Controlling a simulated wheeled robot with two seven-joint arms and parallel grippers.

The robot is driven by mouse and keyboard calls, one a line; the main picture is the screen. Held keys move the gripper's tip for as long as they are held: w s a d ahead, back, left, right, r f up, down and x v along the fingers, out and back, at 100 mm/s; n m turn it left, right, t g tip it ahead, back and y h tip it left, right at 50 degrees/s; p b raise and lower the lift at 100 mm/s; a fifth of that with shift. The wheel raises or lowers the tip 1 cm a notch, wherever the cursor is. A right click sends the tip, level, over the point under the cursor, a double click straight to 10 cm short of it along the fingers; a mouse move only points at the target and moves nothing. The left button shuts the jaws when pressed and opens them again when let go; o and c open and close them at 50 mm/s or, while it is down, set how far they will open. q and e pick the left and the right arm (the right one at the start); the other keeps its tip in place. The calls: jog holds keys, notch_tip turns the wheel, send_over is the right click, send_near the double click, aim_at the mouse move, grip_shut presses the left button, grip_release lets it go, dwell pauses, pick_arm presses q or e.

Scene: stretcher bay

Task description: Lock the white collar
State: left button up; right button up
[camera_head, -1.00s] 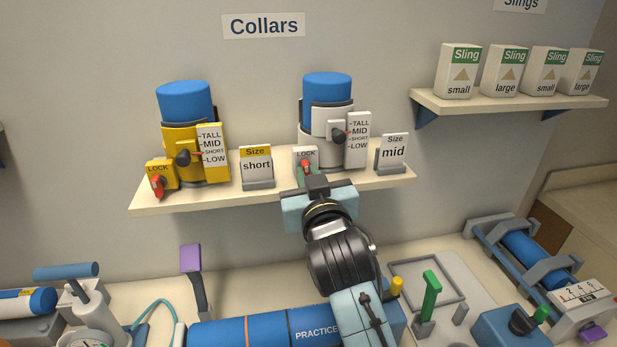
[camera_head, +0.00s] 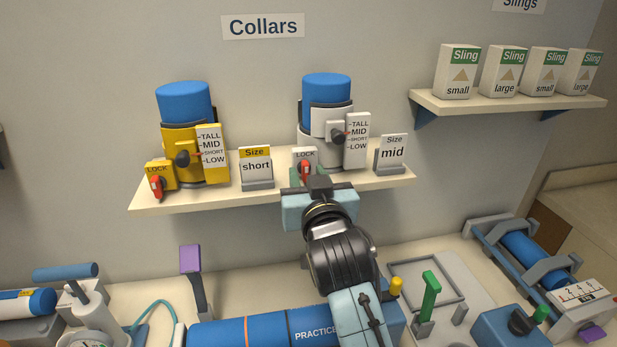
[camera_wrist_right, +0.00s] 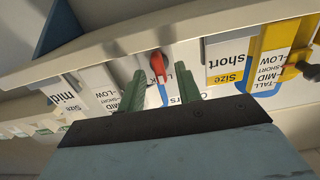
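The white collar (camera_head: 319,126) stands upright on the wall shelf, around a blue cylinder (camera_head: 327,87). Its LOCK plate (camera_head: 305,154) carries a red lever (camera_head: 304,170) that hangs downward. The pointer beside its height scale (camera_head: 358,140) is near MID or SHORT. My right gripper (camera_head: 302,181) is just in front of the lock. In the right wrist view, which is upside down, its two green fingers (camera_wrist_right: 159,82) are apart with the red lever (camera_wrist_right: 157,63) between their tips. I cannot tell whether a finger touches it. My left gripper is not in view.
A yellow collar (camera_head: 181,143) with its own lock stands left on the shelf (camera_head: 270,194). Size cards reading short (camera_head: 256,165) and mid (camera_head: 393,150) stand beside the collars. Sling boxes (camera_head: 457,75) are at upper right. The bench below holds a blue PRACTICE roll (camera_head: 270,331) and a green handle (camera_head: 430,295).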

jog(key=s+d+b, duration=0.2)
jog(key=s, duration=1.1)
jog(key=shift+d+b, duration=0.3)
jog(key=shift+d, duration=0.05)
